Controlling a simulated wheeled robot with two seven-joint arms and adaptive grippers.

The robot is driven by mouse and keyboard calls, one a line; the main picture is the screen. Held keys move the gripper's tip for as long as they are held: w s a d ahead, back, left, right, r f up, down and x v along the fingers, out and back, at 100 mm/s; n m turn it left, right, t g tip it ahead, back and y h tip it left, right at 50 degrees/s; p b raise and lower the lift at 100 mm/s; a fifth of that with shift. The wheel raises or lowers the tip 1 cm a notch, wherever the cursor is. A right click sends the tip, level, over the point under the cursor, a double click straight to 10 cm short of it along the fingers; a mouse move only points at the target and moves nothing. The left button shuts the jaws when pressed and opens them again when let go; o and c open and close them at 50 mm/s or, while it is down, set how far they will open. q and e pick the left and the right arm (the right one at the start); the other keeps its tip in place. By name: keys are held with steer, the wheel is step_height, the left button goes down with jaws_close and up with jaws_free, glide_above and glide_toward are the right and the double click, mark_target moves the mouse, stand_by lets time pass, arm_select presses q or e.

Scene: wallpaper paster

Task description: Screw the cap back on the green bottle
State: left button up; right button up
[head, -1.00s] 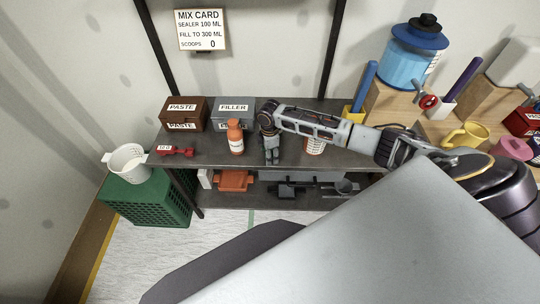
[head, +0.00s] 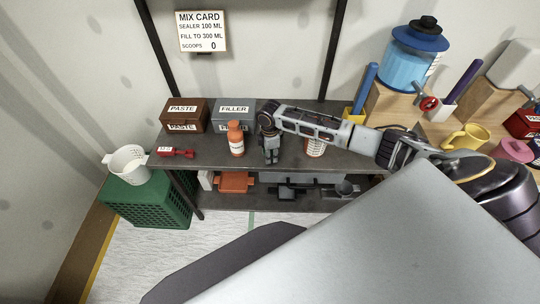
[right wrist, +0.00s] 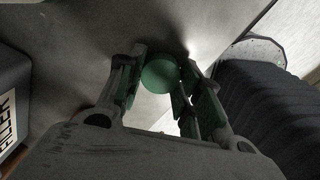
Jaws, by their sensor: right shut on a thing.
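My right gripper (head: 271,160) points down at the dark shelf top, just right of the orange bottle. In the right wrist view its fingers (right wrist: 160,85) are shut around a round green piece, seen end-on, which looks like the green cap (right wrist: 160,75). Whether the green bottle's body is below it is hidden by the cap and fingers. In the head view neither the green cap nor a green bottle can be made out behind the gripper. My left gripper is not in view.
The orange bottle (head: 236,138) stands close left of the gripper. A labelled white-and-orange container (head: 315,147) stands to its right, partly under my arm. PASTE (head: 184,113) and FILLER (head: 234,109) boxes stand behind. A red tool (head: 176,152) lies left. A white bucket (head: 128,162) sits on the green crate (head: 150,203).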

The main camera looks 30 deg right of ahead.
step_height(320, 180, up, 10)
steer(key=shift+f+b, duration=0.2)
steer(key=shift+b, duration=0.15)
stand_by(0.5)
